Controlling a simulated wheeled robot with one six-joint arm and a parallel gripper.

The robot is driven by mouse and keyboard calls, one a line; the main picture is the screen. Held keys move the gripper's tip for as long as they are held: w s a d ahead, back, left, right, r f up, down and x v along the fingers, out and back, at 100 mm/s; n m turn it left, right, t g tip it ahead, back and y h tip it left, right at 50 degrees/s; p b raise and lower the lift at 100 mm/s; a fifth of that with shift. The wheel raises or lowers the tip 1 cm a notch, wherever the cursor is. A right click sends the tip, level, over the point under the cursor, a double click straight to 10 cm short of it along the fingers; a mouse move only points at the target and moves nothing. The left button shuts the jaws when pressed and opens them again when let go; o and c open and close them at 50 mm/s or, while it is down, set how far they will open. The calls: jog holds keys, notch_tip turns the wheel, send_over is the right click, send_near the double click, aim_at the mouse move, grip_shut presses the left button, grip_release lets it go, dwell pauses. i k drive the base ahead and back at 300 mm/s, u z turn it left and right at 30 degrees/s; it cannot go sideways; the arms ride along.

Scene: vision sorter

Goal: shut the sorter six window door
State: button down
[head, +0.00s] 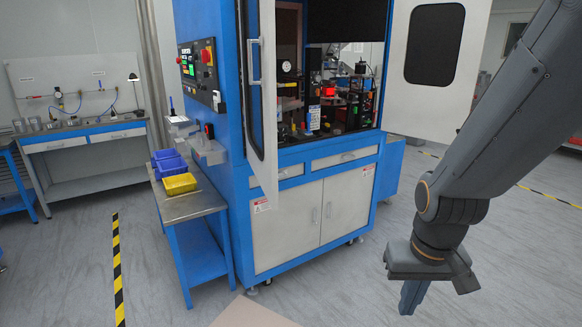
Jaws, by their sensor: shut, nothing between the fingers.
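The blue and white sorter (236,150) stands in the middle of the head view, its upper bay open. A white door with a dark rounded window (398,72) stands swung open on the right side of the bay. Another white door (266,120), seen nearly edge-on with a long handle, stands open at the left side. No number is readable on the sorter. My gripper (411,298) is shut and empty, pointing down at the lower right, in front of and below the windowed door. It appears apart from both doors. My arm covers part of the view to the right of the windowed door.
A side table (206,205) with blue bins (170,167) and a yellow bin (180,183) stands left of the sorter. A workbench (84,130) is at the far left. Open grey floor (340,285) lies before the sorter. Striped tape (118,270) marks the floor.

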aim_at(257, 25)
jog(key=u, duration=0.15)
jog(key=i, duration=0.95)
jog(key=u, duration=0.55)
